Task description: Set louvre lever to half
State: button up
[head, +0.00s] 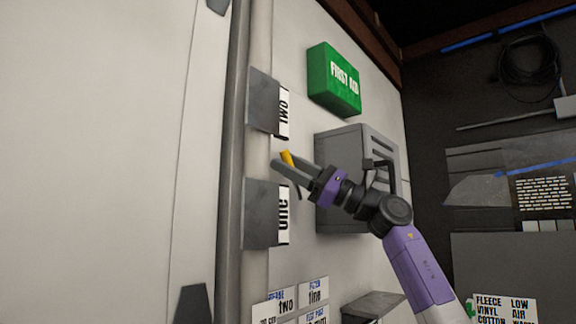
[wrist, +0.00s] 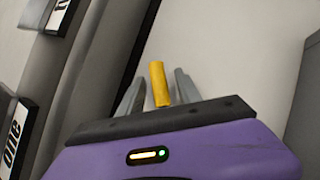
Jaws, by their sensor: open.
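A short yellow handle (head: 287,157), which looks like the louvre lever, sticks out between the plate marked "two" and the plate marked "one" in the head view. My gripper (head: 284,166) is open there, its grey fingers beside the handle. In the wrist view the yellow handle (wrist: 158,82) stands between the two fingers of my gripper (wrist: 158,90), with a gap visible on each side. The lower part of the handle is hidden behind the gripper body. No half mark can be read near it.
Grey plates marked "two" (head: 263,102) and "one" (head: 262,213) sit beside a vertical pipe (head: 257,40). A green first aid box (head: 334,80) is above, and a grey slatted box (head: 335,145) is behind my arm. White wall (head: 110,160) is bare at left.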

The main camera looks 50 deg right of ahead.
jog(key=b+v, duration=0.2)
jog(key=v, duration=0.5)
jog(key=shift+s+d+f, duration=0.15)
jog(key=shift+s+d, duration=0.05)
jog(key=shift+s, duration=0.05)
dwell(0.4)
